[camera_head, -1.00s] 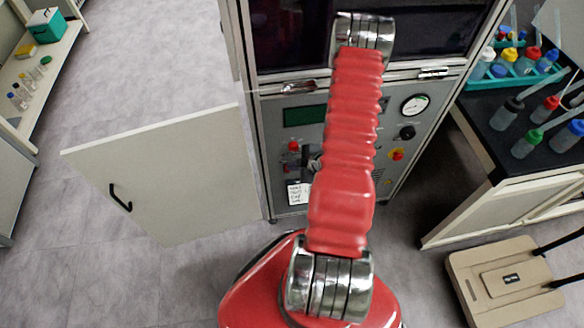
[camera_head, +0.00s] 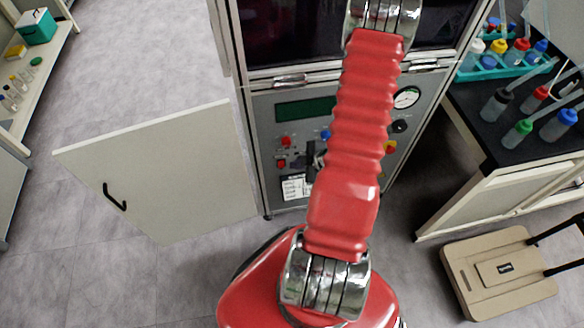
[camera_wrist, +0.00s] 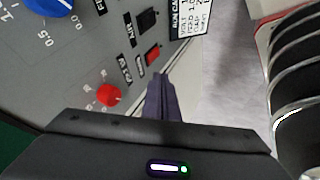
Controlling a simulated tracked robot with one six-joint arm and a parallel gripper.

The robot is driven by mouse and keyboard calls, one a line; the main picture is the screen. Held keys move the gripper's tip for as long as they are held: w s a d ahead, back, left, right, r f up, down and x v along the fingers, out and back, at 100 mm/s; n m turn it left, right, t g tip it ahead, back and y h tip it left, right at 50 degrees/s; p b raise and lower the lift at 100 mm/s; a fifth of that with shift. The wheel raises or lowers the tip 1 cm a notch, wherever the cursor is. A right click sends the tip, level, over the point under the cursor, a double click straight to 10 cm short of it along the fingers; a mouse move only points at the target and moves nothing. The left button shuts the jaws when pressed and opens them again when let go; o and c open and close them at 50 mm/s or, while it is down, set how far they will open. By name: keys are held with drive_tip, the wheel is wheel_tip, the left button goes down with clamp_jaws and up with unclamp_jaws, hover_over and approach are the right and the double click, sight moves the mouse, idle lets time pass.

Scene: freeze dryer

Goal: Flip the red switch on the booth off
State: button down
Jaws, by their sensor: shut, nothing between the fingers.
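The red switch (camera_wrist: 153,56) is a small red rocker on the grey control panel, next to a black switch (camera_wrist: 147,18) in the wrist view. In the head view it shows as a small red spot (camera_head: 281,163) at the panel's lower left. My gripper (camera_wrist: 161,78) is shut and empty, its dark fingertips pointing at the panel just below the red switch in the wrist view. Whether they touch it I cannot tell. In the head view my gripper (camera_head: 314,158) is partly hidden by my red arm, to the right of the switch.
A round red knob (camera_wrist: 109,95) sits beside the switch, and a blue knob (camera_wrist: 48,5) is further off. The cabinet's white door (camera_head: 160,175) stands open at left. A black-topped bench (camera_head: 530,115) with bottles and a beige cart (camera_head: 500,275) are at right.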

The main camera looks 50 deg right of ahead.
drive_tip(key=v, duration=0.3)
drive_tip(key=shift+d+r, duration=0.2)
drive_tip(key=shift+r, duration=0.3)
